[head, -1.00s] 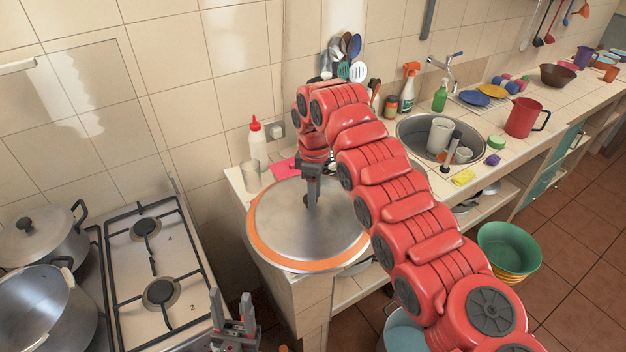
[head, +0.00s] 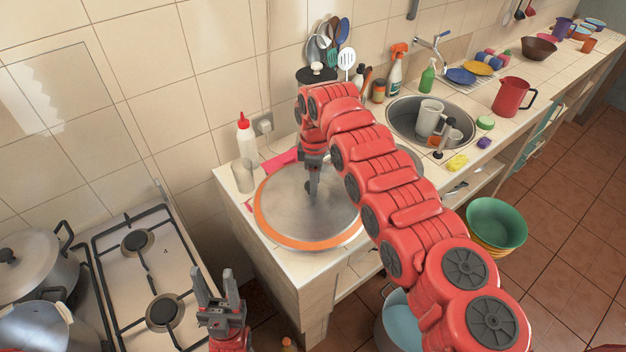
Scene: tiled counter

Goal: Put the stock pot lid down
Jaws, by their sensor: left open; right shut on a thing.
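The stock pot lid (head: 282,218) is a round grey metal disc with an orange rim. It is at the near left corner of the tiled counter, over the countertop; I cannot tell whether it touches the surface. My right gripper (head: 312,192) points down at the lid's centre and is shut on its knob, which the fingers mostly hide. My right arm covers the lid's right edge. My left gripper (head: 217,300) is open and empty, low in the view between the stove and the counter.
A stove (head: 150,270) with pots (head: 32,262) stands at left. A clear glass (head: 243,176), a white bottle with a red cap (head: 246,140) and a pink cloth (head: 282,160) are close behind the lid. The sink (head: 405,120) and a red jug (head: 513,96) are further right.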

